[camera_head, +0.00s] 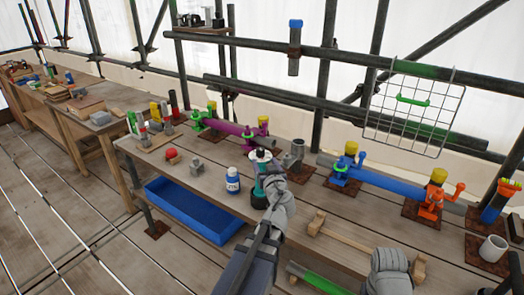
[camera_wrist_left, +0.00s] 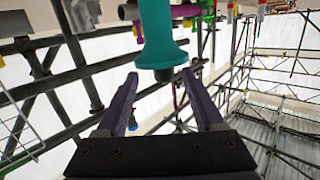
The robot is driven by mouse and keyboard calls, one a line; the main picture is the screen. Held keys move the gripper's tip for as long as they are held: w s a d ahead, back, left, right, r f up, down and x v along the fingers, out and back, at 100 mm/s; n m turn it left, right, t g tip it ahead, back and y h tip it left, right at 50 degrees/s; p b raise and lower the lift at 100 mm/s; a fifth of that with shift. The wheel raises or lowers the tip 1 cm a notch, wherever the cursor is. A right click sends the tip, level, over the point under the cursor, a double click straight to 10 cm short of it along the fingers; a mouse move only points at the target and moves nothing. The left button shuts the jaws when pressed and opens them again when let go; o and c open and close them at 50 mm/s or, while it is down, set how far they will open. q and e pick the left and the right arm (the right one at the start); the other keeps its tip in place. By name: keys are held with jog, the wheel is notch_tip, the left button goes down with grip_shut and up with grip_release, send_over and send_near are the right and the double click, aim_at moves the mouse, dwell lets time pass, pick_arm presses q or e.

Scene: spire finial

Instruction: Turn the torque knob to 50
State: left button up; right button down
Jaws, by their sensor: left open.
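A teal tool (camera_head: 258,188) with a pale and dark top stands upright on the bench. I cannot make out a torque knob or its scale on it. My left gripper (camera_head: 270,172) is at the tool's right side, close to its upper part, and partly covers it. In the left wrist view, the teal tool (camera_wrist_left: 158,38) with its flared collar shows at the top centre. The two fingers of my left gripper (camera_wrist_left: 163,100) are spread apart there, with the collar near their tips. I cannot tell whether they touch it. My right gripper cannot be made out.
A white-and-blue bottle (camera_head: 233,181) stands just left of the tool. A grey cylinder (camera_head: 297,150) stands behind it. A blue pipe (camera_head: 385,187) lies in clamps at right, and a purple pipe (camera_head: 230,128) at the back. A blue tray (camera_head: 190,208) sits below the bench.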

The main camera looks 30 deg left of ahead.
pick_arm(q)
jog(key=shift+r, duration=0.15)
jog(key=shift+w+t, duration=0.1)
jog(key=shift+t, duration=0.2)
jog(key=shift+w+a+r+b, duration=0.2)
jog(key=shift+a+b, duration=0.3)
jog(key=shift+a, duration=0.1)
jog(key=shift+w+a+r+t, duration=0.15)
jog(key=shift+a+t, duration=0.1)
jog(key=shift+t, duration=0.35)
jog(key=shift+w, duration=0.1)
jog(key=x, duration=0.7)
jog(key=shift+w+a, duration=0.25)
